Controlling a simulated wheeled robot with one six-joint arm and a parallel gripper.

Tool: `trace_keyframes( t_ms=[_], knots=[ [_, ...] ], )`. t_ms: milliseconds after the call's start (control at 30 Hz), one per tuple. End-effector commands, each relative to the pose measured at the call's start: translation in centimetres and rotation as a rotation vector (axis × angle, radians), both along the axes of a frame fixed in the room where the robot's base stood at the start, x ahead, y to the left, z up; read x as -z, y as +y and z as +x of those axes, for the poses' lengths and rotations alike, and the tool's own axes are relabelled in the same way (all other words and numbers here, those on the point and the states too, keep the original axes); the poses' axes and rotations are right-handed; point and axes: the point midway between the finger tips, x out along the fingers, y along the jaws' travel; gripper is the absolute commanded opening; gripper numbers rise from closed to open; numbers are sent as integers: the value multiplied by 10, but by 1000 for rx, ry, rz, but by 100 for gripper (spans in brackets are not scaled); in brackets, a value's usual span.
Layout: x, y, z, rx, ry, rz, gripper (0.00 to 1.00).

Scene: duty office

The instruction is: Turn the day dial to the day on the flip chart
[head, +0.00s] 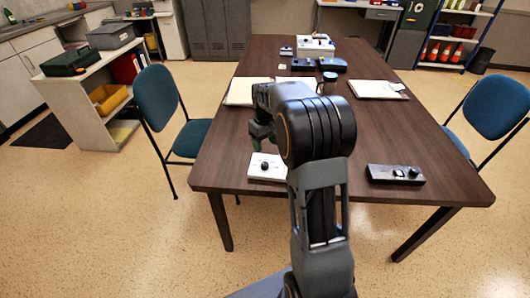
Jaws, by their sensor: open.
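A white plate with a black round knob (265,167), which may be the day dial, lies at the near left edge of the dark wooden table (350,130). Its markings are too small to read. My gripper (257,146) is open just above and behind this plate, apart from the knob as far as I can see, partly hidden by my arm. A black box with small knobs (396,174) lies at the table's near right. I cannot make out a flip chart or a day written anywhere.
White papers (240,91) and a clipboard (378,90) lie farther back on the table, with a dark jar (328,83), a black device (318,65) and a white box (314,46). Blue chairs stand at left (160,105) and right (497,108). The near floor is clear.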

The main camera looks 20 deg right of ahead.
Motion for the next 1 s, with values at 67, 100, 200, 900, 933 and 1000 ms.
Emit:
trace_keyframes(
  t_ms=[67,100,200,900,933,1000],
  knots=[
    [-14,0,0,0,-3,0,58],
    [-18,0,0,0,-3,0,58],
    [-27,0,0,0,-1,0,58],
    [-36,0,-1,2,0,0,58],
    [-36,0,0,7,0,0,58],
    [-36,-1,2,39,-14,-2,58]
  ],
)
